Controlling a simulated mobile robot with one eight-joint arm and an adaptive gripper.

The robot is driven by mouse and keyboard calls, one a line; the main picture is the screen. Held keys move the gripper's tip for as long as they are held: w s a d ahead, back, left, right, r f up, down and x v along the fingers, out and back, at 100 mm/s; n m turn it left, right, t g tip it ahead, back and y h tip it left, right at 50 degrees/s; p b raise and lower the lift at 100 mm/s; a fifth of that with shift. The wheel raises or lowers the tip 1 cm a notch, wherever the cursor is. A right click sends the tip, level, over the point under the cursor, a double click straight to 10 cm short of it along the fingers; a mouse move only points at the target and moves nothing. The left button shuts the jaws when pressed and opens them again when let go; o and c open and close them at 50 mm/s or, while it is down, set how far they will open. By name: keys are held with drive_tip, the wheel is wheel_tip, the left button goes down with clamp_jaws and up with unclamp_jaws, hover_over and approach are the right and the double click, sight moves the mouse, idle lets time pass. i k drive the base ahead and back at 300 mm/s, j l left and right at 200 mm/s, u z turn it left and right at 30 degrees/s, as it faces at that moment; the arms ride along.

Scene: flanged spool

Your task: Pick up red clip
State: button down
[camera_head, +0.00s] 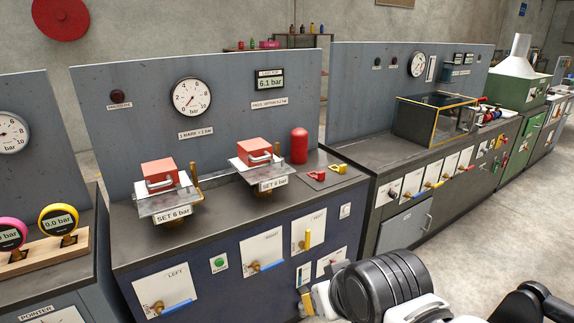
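A small red clip (316,176) lies on the dark bench top, right of the red upright cylinder (299,146). A yellow clip (338,168) lies close beside it on the right. Both are small here, and their exact shape is hard to tell. My arm shows at the bottom right, well in front of the bench and away from the clips. The black jointed part at the lower right edge (535,300) looks like my gripper, cut off by the frame. Its fingertips and anything between them cannot be made out.
Two red blocks with handles (157,172) (255,147) sit on metal plates left of the clips, labelled SET 6 bar. A gauge panel (215,110) rises behind. Valve levers (268,267) stick out of the bench front. Open floor (480,230) lies to the right.

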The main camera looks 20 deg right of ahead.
sight(320, 176)
drive_tip(key=i+l+z, duration=0.1)
drive_tip(key=i+z, duration=0.3)
drive_tip(key=i, duration=0.6)
drive_tip(key=i+j+z, duration=0.2)
drive_tip(key=i+z, duration=0.15)
drive_tip(key=i, duration=0.7)
